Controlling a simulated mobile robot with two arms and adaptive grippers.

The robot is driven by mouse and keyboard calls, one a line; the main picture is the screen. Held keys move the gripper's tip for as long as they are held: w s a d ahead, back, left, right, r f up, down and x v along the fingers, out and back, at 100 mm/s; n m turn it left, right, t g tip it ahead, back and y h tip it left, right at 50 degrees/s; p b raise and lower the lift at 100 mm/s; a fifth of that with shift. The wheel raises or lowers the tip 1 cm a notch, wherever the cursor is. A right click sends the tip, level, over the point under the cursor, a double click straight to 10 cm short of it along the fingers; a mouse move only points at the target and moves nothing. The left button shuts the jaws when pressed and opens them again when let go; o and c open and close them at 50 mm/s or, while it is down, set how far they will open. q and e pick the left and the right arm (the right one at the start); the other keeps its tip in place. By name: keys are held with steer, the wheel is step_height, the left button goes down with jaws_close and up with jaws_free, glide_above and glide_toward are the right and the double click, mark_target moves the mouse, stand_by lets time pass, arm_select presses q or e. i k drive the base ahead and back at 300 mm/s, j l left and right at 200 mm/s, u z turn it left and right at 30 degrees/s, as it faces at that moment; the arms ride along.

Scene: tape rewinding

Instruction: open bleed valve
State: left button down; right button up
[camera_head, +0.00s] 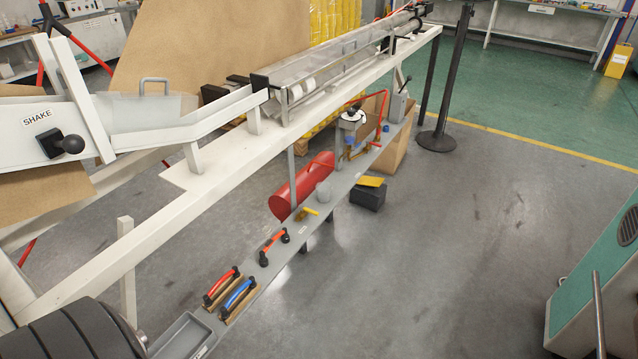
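A small valve with a yellow handle (308,212) sits on the narrow grey shelf (285,262), beside a red tank (300,187). A second fitting with yellow-brass parts (358,152) and a red hose (384,112) is farther along the shelf, below a round gauge-like part (352,114). No label shows which one is the bleed valve, and both are too small to tell open from closed. Neither of my grippers is in view.
Red-handled (221,286) and blue-handled (238,298) tools lie on the near shelf, with an orange-handled tool (273,243) beyond. A black box (368,196) stands right of the shelf. Grey floor (450,250) is open up to a green machine (595,285).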

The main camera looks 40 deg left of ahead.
mark_target(301, 206)
steer(key=i+j, duration=0.1)
steer(key=i, duration=2.1)
steer(key=i+l+u, duration=0.1)
steer(key=i, duration=0.3)
steer(key=i+l+u, duration=0.15)
steer(key=i, duration=0.25)
steer(key=i+l+u, duration=0.1)
steer(key=i, duration=0.25)
steer(key=l+u, duration=0.1)
steer(key=u, duration=2.65)
